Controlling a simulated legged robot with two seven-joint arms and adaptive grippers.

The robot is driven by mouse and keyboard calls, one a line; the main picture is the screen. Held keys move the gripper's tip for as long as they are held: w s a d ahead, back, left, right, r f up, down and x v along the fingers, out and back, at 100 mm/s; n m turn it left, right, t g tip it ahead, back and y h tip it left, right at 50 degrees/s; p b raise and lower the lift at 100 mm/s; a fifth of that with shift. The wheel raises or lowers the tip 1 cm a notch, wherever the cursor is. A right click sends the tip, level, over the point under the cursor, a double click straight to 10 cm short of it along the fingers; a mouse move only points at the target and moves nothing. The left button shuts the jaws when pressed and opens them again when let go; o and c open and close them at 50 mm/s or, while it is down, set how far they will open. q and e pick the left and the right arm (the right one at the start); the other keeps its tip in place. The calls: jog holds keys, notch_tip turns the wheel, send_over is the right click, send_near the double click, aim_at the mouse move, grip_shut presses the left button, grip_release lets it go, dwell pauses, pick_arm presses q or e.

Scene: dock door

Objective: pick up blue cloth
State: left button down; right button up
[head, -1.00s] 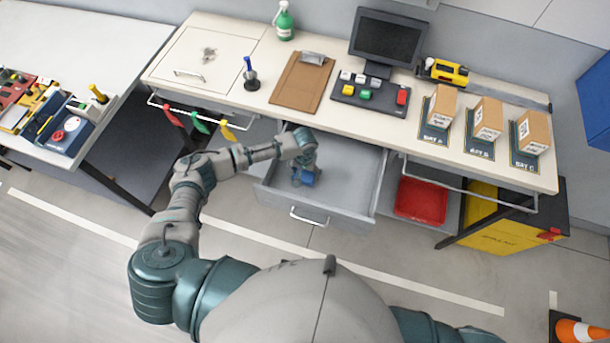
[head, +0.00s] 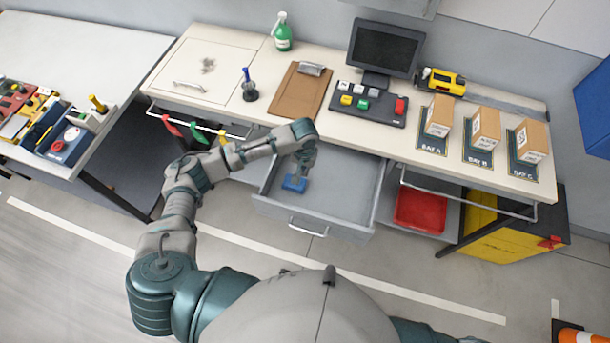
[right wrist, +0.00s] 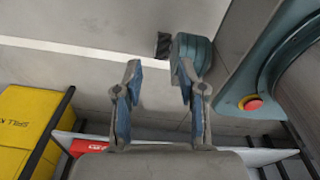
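The blue cloth (head: 294,183) shows as a small blue patch at the left part of the open grey drawer (head: 345,192). My left gripper (head: 302,170) points down into the drawer, with its fingertips at or just above the cloth. The fingers are small and partly hidden by the wrist, so I cannot tell whether they are shut on the cloth or whether it touches the drawer floor. In the right wrist view my right gripper (right wrist: 159,72) is open and empty, its two fingers well apart.
The workbench above the drawer holds a clipboard (head: 301,92), a button panel (head: 368,104), a monitor (head: 385,48) and boxes (head: 485,128). A red bin (head: 420,207) is right of the drawer. Coloured tags (head: 200,132) hang from a rail at left.

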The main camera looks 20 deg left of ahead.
pick_arm(q)
jog(key=shift+d+r, duration=0.2)
jog(key=shift+d, duration=0.1)
jog(key=c, duration=1.3)
grip_release()
jog(key=shift+d, duration=0.15)
jog(key=shift+c, duration=0.2)
jog(key=o, duration=0.8)
jog(key=shift+o, duration=0.8)
jog(key=shift+a, duration=0.25)
pick_arm(e)
jog(key=shift+d, duration=0.85)
